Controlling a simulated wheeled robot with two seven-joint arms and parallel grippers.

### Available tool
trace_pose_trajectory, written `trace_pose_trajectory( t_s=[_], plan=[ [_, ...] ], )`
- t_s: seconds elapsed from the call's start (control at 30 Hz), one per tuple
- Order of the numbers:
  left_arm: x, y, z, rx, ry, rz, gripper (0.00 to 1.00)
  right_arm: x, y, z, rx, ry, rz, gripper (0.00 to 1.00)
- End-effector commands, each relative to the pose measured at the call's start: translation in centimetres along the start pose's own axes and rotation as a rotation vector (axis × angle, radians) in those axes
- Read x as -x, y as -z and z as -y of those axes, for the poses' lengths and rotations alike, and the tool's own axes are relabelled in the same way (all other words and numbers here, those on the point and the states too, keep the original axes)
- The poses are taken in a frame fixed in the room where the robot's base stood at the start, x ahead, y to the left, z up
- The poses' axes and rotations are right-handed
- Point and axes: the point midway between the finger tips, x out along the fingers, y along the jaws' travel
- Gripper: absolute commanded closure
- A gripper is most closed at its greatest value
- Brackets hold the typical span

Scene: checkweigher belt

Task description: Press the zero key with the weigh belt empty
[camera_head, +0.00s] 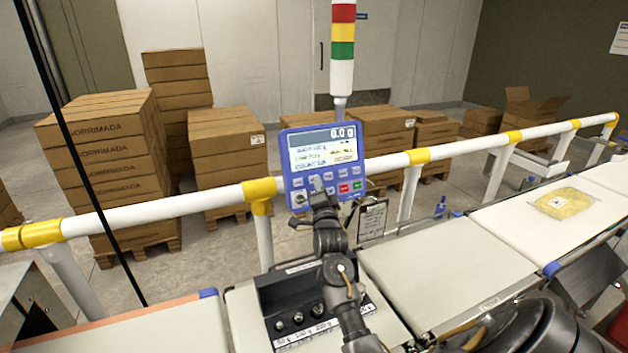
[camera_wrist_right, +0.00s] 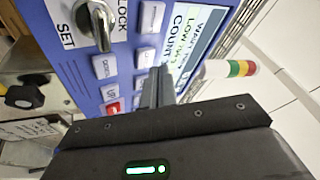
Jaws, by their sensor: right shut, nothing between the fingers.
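The middle belt (camera_head: 440,265) beside the panel is bare. My left gripper is not in view.
A yellow packet (camera_head: 565,203) lies on the right belt (camera_head: 510,230). A white rail (camera_head: 160,212) with yellow joints runs behind the belts. A black box (camera_head: 300,290) with knobs sits below my right arm. A stack light (camera_head: 342,50) rises behind the panel; cartons (camera_head: 100,150) stand beyond.

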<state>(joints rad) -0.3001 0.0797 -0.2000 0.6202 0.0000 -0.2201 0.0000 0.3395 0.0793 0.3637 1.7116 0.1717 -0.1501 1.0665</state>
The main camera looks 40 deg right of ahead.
Motion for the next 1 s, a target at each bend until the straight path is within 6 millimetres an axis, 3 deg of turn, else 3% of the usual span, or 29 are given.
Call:
trace_pose_trajectory(
  t_s=[0.5,1.0],
  plan=[
    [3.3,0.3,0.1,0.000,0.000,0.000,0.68,3.5,1.9,2.1,0.000,0.000,0.001,1.00],
    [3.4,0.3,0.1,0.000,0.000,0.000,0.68,4.0,2.1,2.1,0.000,0.000,0.000,1.00]
  ],
)
